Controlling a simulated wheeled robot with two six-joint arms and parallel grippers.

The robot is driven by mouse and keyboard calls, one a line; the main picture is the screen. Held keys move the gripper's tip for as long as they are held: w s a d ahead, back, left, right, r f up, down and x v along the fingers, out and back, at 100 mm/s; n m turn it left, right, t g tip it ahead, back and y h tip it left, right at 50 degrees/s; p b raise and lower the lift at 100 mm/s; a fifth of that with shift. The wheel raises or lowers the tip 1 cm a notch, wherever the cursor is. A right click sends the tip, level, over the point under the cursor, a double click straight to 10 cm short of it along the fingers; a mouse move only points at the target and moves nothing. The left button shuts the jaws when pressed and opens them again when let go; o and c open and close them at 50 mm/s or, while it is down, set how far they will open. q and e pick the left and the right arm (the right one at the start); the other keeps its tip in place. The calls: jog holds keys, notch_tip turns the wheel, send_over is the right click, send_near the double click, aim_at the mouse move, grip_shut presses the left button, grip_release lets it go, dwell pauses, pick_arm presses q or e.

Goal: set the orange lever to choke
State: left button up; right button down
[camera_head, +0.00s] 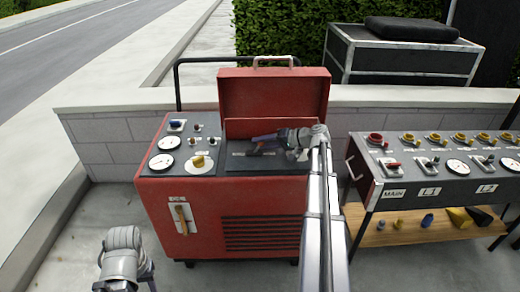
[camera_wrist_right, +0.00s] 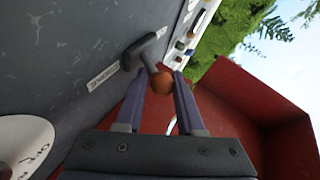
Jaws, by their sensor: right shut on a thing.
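The orange lever (camera_wrist_right: 161,83) shows in the right wrist view as an orange ball knob on a grey stem, rising from a dark base on a dark panel. A white label (camera_wrist_right: 103,77) lies beside it; its small print looks like "CHOKE". My right gripper (camera_wrist_right: 159,98) is shut on the knob, one finger on each side. In the head view my right gripper (camera_head: 257,143) reaches left over the dark top panel of the red machine (camera_head: 260,200) and hides the lever. My left gripper (camera_head: 122,283) is at the lower left, partly cut off, away from the machine.
The raised red lid (camera_head: 272,92) stands behind the right gripper. Gauges and a yellow knob (camera_head: 199,161) sit left of it. A tan handle (camera_head: 182,216) is on the red front. A control table (camera_head: 450,182) stands to the right, a low wall (camera_head: 105,145) behind.

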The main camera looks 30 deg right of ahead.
jog(key=shift+s+a+f+y+b, duration=0.1)
jog(key=shift+a+y+b, duration=0.05)
jog(key=shift+y+b, duration=0.15)
dwell(0.4)
jog(key=c, duration=0.5)
grip_release()
